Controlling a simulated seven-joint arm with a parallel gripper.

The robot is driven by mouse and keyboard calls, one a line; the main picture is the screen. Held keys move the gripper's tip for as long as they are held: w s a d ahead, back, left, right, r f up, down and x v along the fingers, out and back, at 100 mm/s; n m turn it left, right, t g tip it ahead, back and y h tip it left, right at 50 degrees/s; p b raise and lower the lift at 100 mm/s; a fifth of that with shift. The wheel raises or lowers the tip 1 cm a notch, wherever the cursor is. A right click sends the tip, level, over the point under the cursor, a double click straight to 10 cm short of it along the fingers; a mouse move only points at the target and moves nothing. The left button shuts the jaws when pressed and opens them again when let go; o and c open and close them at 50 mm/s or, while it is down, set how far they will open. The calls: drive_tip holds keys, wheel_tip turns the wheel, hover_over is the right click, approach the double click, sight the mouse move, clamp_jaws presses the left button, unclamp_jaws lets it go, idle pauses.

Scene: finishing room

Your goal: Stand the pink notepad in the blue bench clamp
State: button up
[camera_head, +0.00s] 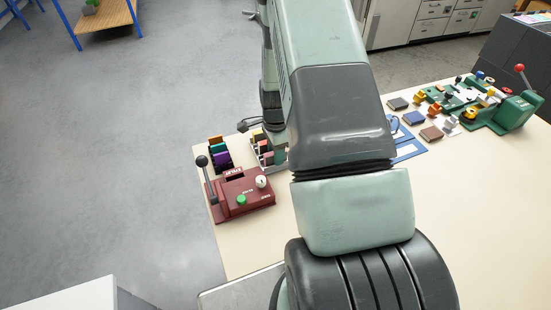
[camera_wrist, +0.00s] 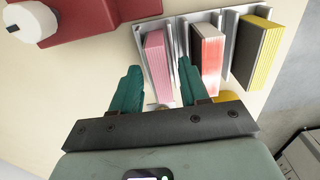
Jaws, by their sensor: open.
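The pink notepad (camera_wrist: 158,66) stands on edge in the left slot of a grey metal rack (camera_wrist: 230,22) in the wrist view. My gripper (camera_wrist: 158,72) is open, with one teal fingertip on each side of the near end of the pink notepad. Gaps show between the fingers and the pad, and it is not gripped. A small blue object (camera_head: 394,124), perhaps the blue bench clamp, shows just right of my arm, partly hidden.
A red-and-black pad (camera_wrist: 208,60) and a yellow-edged pad (camera_wrist: 257,55) stand in slots to the right. A maroon machine (camera_head: 240,195) with a lever stands left of the rack. A green machine (camera_head: 515,112), small clamps and flat pads crowd the far right. The right foreground tabletop is clear.

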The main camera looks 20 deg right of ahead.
clamp_jaws()
drive_tip(key=shift+r, duration=3.75)
